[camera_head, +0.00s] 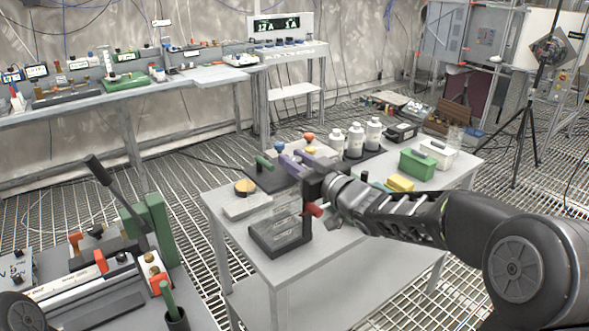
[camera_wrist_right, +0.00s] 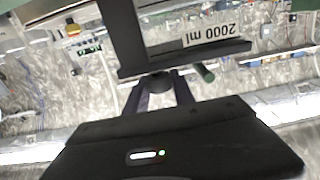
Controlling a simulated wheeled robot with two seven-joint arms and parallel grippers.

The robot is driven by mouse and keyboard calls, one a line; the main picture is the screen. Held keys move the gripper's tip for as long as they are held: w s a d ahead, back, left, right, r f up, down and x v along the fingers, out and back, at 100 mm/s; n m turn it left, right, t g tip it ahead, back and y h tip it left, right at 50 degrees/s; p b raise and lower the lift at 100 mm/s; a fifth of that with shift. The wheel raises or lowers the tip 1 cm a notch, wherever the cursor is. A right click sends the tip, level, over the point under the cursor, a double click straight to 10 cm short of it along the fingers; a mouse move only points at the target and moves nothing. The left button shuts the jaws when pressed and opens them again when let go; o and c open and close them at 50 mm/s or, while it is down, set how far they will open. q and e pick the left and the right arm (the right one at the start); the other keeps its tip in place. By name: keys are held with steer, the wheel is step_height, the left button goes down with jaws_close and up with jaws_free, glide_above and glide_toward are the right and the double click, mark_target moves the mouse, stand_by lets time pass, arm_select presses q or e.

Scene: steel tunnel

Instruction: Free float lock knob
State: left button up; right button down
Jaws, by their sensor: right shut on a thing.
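My right gripper (camera_head: 288,158) reaches in from the right over the near grey table, its purple fingers pointing away from me. In the right wrist view its fingers (camera_wrist_right: 161,88) are closed around a small dark knob (camera_wrist_right: 160,79). The knob sits at the edge of a black frame (camera_wrist_right: 195,55), which has a white label reading 2000 ml, upside down in this view. A green cylinder (camera_wrist_right: 205,73) is beside the knob; a green cylinder also shows left of the fingers in the head view (camera_head: 263,161). The gripper hides the knob in the head view. My left gripper is out of view.
A clear stand with a dark base (camera_head: 270,243) and a red knob (camera_head: 313,210) is just below my right wrist. White bottles (camera_head: 355,140), green boxes (camera_head: 417,164) and a yellow block (camera_head: 400,183) are on the table. A lever device (camera_head: 100,170) stands at lower left.

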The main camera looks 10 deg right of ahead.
steer(key=n+g+y+p, duration=0.2)
steer(key=y+p, duration=0.1)
steer(key=n+g+y+p, duration=0.3)
steer(key=y+p, duration=0.1)
steer(key=shift+w+d+r, duration=0.1)
steer(key=shift+d+r, duration=0.1)
steer(key=n+g+y+p, duration=0.2)
steer(key=n+g, duration=0.1)
steer(key=g, duration=0.1)
steer(key=shift+f+n+y, duration=0.1)
steer(key=shift+n+y, duration=0.2)
steer(key=shift+n+g+y+p, duration=0.45)
steer(key=shift+n+g, duration=0.35)
steer(key=shift+g, duration=0.4)
steer(key=shift+a, duration=0.1)
steer(key=c, duration=1.3)
jaws_free()
steer(key=shift+g, duration=0.3)
steer(key=shift+c, duration=0.2)
steer(key=shift+f, duration=0.1)
